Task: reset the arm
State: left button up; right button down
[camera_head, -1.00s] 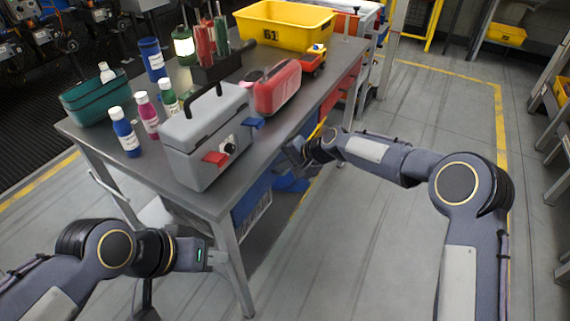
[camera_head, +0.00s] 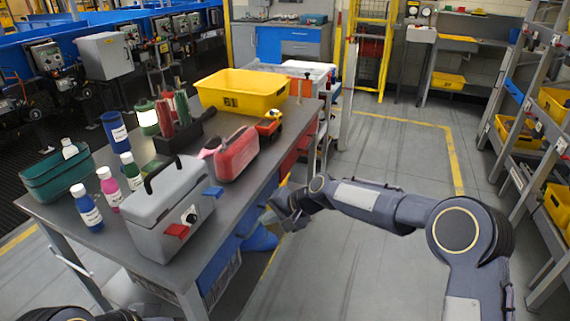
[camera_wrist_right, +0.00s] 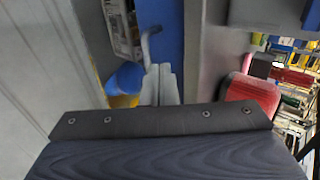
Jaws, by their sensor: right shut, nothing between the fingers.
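My right arm reaches in from the right in the head view, and its gripper (camera_head: 283,212) hangs beside the right edge of the workbench (camera_head: 62,212), below the top. In the right wrist view the fingers (camera_wrist_right: 160,86) are together with nothing between them. My left arm (camera_head: 75,314) shows only as a small part at the bottom left of the head view. The left gripper is out of the picture.
On the bench stand a grey toolbox (camera_head: 160,232), a red canister (camera_head: 238,155), a yellow bin (camera_head: 265,90), a teal basket (camera_head: 45,180) and several bottles. Grey floor (camera_head: 350,265) to the right is clear. Shelves (camera_head: 545,180) with yellow bins stand at the far right.

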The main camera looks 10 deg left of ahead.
jog(key=s+d+r+n+t+h+p, duration=0.1)
jog(key=s+d+r, duration=0.35)
jog(key=d, duration=0.35)
jog(key=s+d+r+h+p, duration=0.1)
jog(key=s+d+r, duration=0.3)
jog(key=d+r, duration=0.25)
jog(key=s+d+r+n+t+h+p, duration=0.1)
jog(key=s+d+r+p, duration=0.1)
jog(key=s+d+r, duration=0.45)
jog(key=s+d+f, duration=0.1)
jog(key=s+d, duration=0.3)
jog(key=s, duration=0.3)
jog(key=s+d+f+h+p, duration=0.1)
jog(key=s+d, duration=0.3)
jog(key=s, duration=0.3)
jog(key=s+d+f+t+h+p, duration=0.1)
jog(key=s+d+f, duration=0.1)
jog(key=s+d, duration=0.2)
jog(key=s, duration=0.2)
jog(key=shift+s+m, duration=0.3)
jog(key=shift+s, duration=0.1)
